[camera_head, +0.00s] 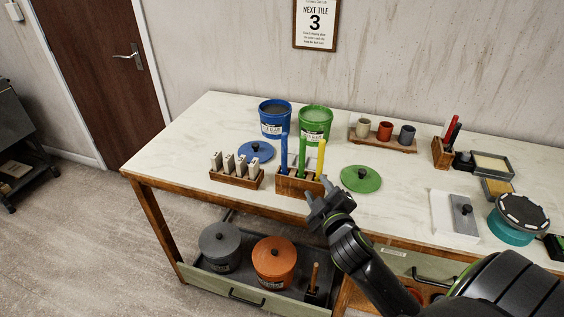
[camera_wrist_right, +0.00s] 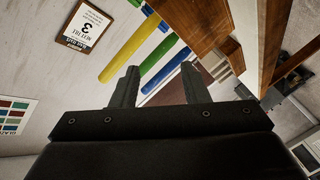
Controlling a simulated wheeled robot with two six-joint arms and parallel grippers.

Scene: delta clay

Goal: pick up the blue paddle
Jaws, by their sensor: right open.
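The blue paddle (camera_head: 284,153) stands upright in a wooden holder (camera_head: 298,190) on the table, at the left of a green paddle (camera_head: 302,150) and a yellow paddle (camera_head: 321,158). My right gripper (camera_head: 320,193) is open and empty, in front of the holder near the table's front edge, lower right of the blue paddle. In the right wrist view the three long handles show beyond the open fingers (camera_wrist_right: 160,80); the blue handle (camera_wrist_right: 167,67) is one of them. No paddle is seen touching the fingers. My left gripper is not in view.
Left of the holder is a wooden rack (camera_head: 237,178) with pale tags. Behind stand a blue bucket (camera_head: 274,118) and a green bucket (camera_head: 315,124). A blue lid (camera_head: 256,151) and a green lid (camera_head: 361,179) lie nearby. An open drawer (camera_head: 310,308) holds pots below.

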